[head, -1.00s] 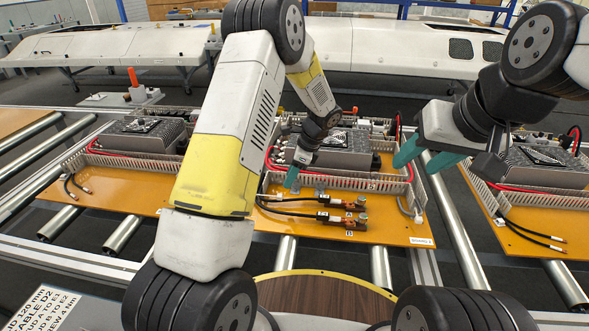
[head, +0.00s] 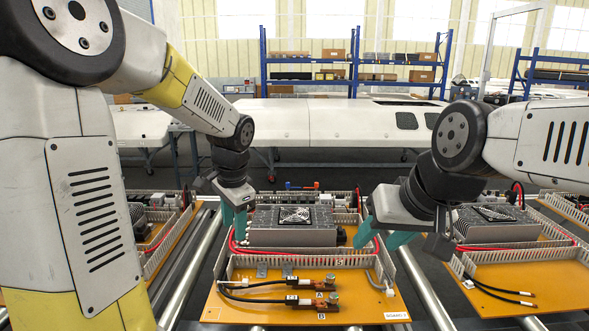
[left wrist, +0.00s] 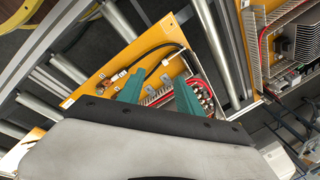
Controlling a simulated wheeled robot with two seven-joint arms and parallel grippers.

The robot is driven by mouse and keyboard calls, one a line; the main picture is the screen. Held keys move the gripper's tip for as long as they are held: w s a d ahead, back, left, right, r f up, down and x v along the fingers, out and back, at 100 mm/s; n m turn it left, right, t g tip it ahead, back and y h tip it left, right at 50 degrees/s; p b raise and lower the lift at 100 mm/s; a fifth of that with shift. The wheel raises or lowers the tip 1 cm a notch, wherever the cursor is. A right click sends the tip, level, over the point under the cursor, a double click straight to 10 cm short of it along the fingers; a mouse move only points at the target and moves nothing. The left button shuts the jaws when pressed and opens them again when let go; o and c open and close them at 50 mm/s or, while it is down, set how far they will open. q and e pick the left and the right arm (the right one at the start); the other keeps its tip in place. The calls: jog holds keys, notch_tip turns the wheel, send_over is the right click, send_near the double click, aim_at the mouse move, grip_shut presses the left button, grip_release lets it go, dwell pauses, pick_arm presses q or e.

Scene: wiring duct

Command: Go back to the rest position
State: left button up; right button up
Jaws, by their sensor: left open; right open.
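My left gripper (head: 234,222) is raised at the left side of the middle board, its teal fingers apart and empty. In the left wrist view its two fingers (left wrist: 160,92) also stand apart with nothing between them, over an orange board (left wrist: 100,85). My right gripper (head: 380,234) is at the right side of the middle board, its teal fingers open and nothing seen between them. The middle orange board (head: 240,309) carries a grey finned unit (head: 292,234), a grey slotted duct (head: 300,263) and two black cables (head: 255,300) ending at copper terminals near labels A and B.
More orange boards lie on the rollers to the left and right (head: 555,285). Metal rollers (head: 185,275) run between the boards. White vehicle-like bodies (head: 310,122) and blue shelving (head: 355,75) stand far behind. The front strip of the middle board is clear of both grippers.

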pick_arm(q)
jog(key=s+r+n+t+h, duration=0.1)
jog(key=s+r+n, duration=0.3)
jog(key=s, duration=0.5)
jog(key=s+r+n+t+h, duration=0.2)
jog(key=s+r+n+t, duration=0.1)
jog(key=s, duration=0.6)
jog(key=shift+d+r+n, duration=0.25)
jog(key=shift+r+n, duration=0.5)
jog(key=shift+n, duration=0.25)
jog(key=shift+s, duration=0.1)
jog(key=shift+c, duration=0.6)
jog(key=shift+a, duration=0.15)
